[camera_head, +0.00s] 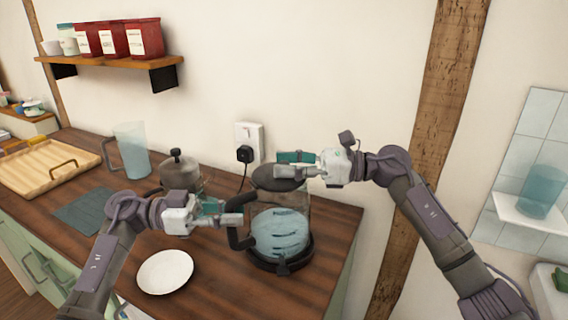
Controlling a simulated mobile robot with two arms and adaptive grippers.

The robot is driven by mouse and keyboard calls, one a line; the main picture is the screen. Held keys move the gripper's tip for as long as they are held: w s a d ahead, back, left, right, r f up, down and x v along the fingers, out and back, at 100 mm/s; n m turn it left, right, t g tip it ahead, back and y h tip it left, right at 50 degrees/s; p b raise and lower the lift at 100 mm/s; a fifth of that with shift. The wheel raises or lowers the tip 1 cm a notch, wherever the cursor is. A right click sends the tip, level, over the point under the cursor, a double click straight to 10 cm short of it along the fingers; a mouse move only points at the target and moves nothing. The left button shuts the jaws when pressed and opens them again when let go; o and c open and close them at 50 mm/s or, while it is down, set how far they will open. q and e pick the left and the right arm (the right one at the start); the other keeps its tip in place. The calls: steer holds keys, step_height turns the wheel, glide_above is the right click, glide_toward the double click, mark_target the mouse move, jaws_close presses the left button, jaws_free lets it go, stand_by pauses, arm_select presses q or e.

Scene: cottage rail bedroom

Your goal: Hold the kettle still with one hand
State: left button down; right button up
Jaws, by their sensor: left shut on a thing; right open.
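The kettle (280,236) has a clear body with bluish contents, a dark lid and a dark base. It stands upright on the wooden counter near its right end. Its dark handle (238,241) is on the left side. My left gripper (234,212) is shut on the kettle's handle, near its top. My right gripper (288,166) is open at the kettle's lid (272,180), above and behind it; I cannot tell if it touches the lid.
A white plate (165,272) lies in front, left of the kettle. A grey lidded pot (180,168), a clear jug (131,150) and a wooden tray (48,167) stand farther left. A plug with a cord (245,154) is in the wall socket behind. A wooden post (440,110) rises at right.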

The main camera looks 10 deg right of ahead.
steer(key=shift+w+a, duration=0.1)
steer(key=shift+a, duration=0.25)
jaws_close()
